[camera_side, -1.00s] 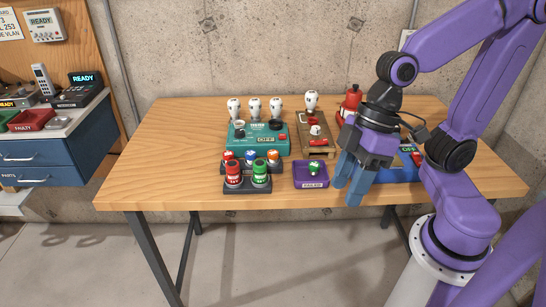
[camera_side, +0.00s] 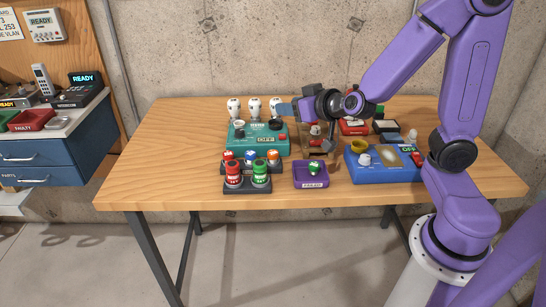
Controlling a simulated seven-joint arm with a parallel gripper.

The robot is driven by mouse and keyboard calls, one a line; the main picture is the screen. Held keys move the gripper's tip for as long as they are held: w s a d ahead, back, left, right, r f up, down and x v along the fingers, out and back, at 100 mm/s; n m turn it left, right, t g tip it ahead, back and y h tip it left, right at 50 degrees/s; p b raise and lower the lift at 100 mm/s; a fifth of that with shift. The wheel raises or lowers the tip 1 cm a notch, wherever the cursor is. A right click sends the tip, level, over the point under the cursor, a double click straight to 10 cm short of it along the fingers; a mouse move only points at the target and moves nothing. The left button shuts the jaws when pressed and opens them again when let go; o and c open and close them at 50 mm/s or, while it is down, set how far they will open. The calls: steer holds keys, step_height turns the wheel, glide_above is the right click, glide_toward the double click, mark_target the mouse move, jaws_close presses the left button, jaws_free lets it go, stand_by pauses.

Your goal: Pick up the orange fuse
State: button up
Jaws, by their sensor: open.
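The orange fuse (camera_side: 273,157), with a pale top, stands at the right end of a dark rack (camera_side: 232,170) beside a blue fuse (camera_side: 250,157) and a red fuse (camera_side: 228,157). My gripper (camera_side: 284,109) is behind and above the orange fuse in the picture, turned sideways with its blue fingers pointing left. It is open and apart from the fuse. The gap between its fingers is hard to make out from this side.
A purple tray (camera_side: 311,181) holding a green piece and a blue panel (camera_side: 380,170) are to the right. The table's front left (camera_side: 160,180) is clear.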

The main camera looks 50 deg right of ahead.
glide_toward(274, 153)
steer(key=x, duration=0.3)
steer(key=shift+x, duration=3.7)
steer(key=shift+c, duration=0.3)
steer(key=c, duration=0.7)
